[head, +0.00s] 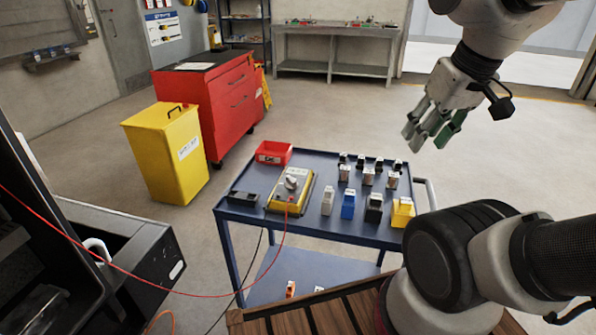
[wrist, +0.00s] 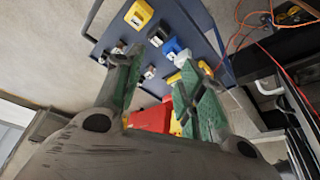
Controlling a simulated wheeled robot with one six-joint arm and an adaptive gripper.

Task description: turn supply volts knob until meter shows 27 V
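No knob or meter can be read as the supply volts knob or its meter in either view. A yellow-edged device with a grey knob-like part on top (head: 291,184) lies on the blue cart, with a red lead running from it. Its markings are too small to read. A black cabinet (head: 130,245) stands at the left edge; its front face is mostly turned away. My gripper (head: 431,130) is raised above and beyond the cart's right side, apart from everything. In the wrist view its green-padded fingers (wrist: 158,80) are spread with nothing held between them.
The blue cart (head: 322,228) carries a red bin (head: 273,153), a black block (head: 243,198) and several small coloured parts. A yellow bin (head: 168,150) and a red tool cabinet (head: 230,105) stand behind. A red cable crosses from the left to the cart. Floor beyond the cart is clear.

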